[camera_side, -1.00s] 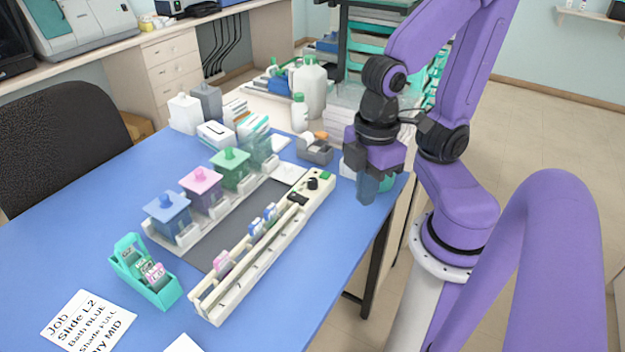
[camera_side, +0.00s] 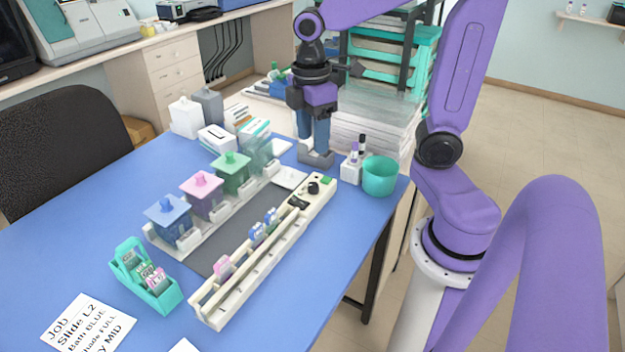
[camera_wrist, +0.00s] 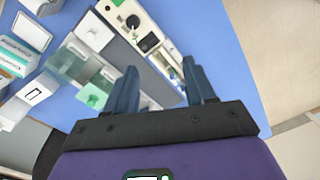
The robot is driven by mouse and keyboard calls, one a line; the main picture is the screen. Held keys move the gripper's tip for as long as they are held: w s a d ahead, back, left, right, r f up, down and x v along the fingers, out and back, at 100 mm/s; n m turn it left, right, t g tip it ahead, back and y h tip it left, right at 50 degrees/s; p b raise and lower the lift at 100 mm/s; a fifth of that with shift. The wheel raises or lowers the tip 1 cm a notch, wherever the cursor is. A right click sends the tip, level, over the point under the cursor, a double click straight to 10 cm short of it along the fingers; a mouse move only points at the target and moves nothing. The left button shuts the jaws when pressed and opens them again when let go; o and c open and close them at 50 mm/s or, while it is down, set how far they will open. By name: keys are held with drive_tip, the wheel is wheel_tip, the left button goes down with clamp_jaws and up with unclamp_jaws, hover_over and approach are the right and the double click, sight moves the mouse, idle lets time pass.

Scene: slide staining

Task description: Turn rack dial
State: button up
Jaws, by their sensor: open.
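The long cream rack (camera_side: 262,262) lies on the blue table, with several slide clips along it. At its far end are a round black dial (camera_side: 313,187), a dark oblong part (camera_side: 298,202) and a green button (camera_side: 327,180). In the wrist view, the dial (camera_wrist: 133,21) shows near the top, beyond my fingertips. My gripper (camera_side: 314,148) points down with blue fingers, behind the rack's far end, apart from the dial. In the wrist view, my gripper (camera_wrist: 160,78) is open with nothing between its fingers. The dial's pointer mark is too small to read.
Blue, pink and green lidded baths (camera_side: 168,216) stand left of the rack. A teal slide holder (camera_side: 144,274) and job card (camera_side: 88,324) are nearer.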

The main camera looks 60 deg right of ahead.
drive_tip(key=r, duration=0.1)
hover_over(312, 184)
wheel_tip(312, 184, down, 17)
drive_tip(key=shift+f, duration=0.1)
idle(0.6)
clamp_jaws()
